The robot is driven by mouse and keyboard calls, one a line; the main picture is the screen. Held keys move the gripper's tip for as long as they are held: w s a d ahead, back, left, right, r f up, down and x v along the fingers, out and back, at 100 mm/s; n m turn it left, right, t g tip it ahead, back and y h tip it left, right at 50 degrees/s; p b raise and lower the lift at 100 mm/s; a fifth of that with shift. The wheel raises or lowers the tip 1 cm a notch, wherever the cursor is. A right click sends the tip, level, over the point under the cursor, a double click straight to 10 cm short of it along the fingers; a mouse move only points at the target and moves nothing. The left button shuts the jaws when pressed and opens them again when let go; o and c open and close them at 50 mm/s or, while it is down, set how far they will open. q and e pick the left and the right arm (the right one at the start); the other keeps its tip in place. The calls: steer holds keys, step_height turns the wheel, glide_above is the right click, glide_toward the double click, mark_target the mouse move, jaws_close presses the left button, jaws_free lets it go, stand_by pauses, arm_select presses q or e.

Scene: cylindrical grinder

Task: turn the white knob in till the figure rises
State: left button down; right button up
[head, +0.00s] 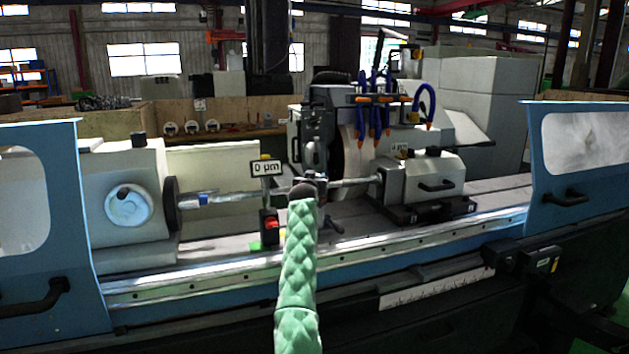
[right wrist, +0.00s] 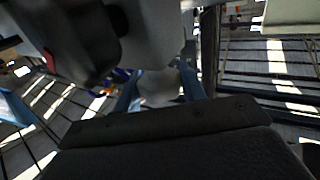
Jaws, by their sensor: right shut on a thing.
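A small sign reading "0 µm" (head: 266,168) stands at the middle of the machine, above a dark post with a red part (head: 271,224). My right arm in its green quilted sleeve reaches up from below to the workpiece bar. My right gripper (head: 308,188) is there, small and dark in the head view. In the right wrist view its two bluish fingers (right wrist: 160,84) are closed on a pale rounded thing, the white knob (right wrist: 160,90). The arm and gripper hide the knob in the head view. My left gripper is not in view.
A long bar (head: 232,197) runs from the left headstock (head: 125,180) to the right tailstock (head: 425,178). The grinding wheel housing (head: 335,130) with blue hoses rises just behind my gripper. Blue door panels (head: 580,150) flank the opening.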

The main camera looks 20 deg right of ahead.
stand_by(0.3)
steer(key=o, duration=1)
steer(key=shift+c, duration=0.2)
steer(key=shift+f, duration=0.1)
